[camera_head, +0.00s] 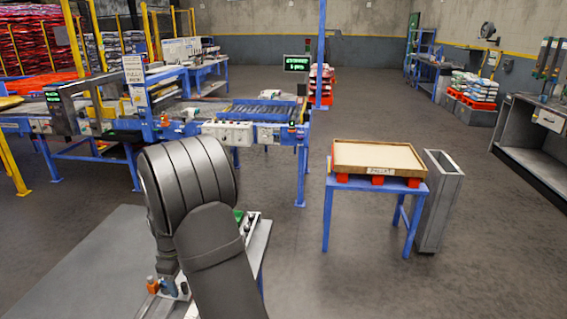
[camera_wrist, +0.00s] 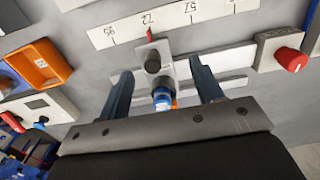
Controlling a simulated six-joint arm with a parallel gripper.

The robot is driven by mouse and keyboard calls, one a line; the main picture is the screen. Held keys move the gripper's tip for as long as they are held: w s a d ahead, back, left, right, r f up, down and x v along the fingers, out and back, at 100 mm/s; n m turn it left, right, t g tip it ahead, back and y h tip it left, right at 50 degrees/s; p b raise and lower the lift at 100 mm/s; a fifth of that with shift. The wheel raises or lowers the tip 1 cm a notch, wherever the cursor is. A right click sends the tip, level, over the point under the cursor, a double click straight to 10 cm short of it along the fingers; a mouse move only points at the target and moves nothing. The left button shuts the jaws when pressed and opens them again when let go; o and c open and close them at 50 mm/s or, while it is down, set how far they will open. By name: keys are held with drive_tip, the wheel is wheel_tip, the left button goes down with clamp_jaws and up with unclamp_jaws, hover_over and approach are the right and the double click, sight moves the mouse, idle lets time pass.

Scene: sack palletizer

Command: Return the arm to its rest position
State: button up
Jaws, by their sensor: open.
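My gripper (camera_wrist: 160,84) shows in the wrist view with two blue fingers spread apart. Nothing is held between the fingers. Beyond them is a grey panel (camera_wrist: 100,75) with a dark knob and a blue-tipped part in the gap; I cannot tell how far away these are. In the head view my dark arm bends over the grey bench at the lower left, and it hides my gripper there.
A numbered scale (camera_wrist: 170,20), a red knob (camera_wrist: 291,59) and an orange holder (camera_wrist: 50,66) surround the gripper. In the head view a pallet tray (camera_head: 375,155) rests on a blue stand (camera_head: 375,185), beside a grey bin (camera_head: 438,200). A conveyor (camera_head: 262,110) stands behind. Floor between is clear.

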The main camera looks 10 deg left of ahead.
drive_tip(key=shift+f, duration=1.35)
idle(1.4)
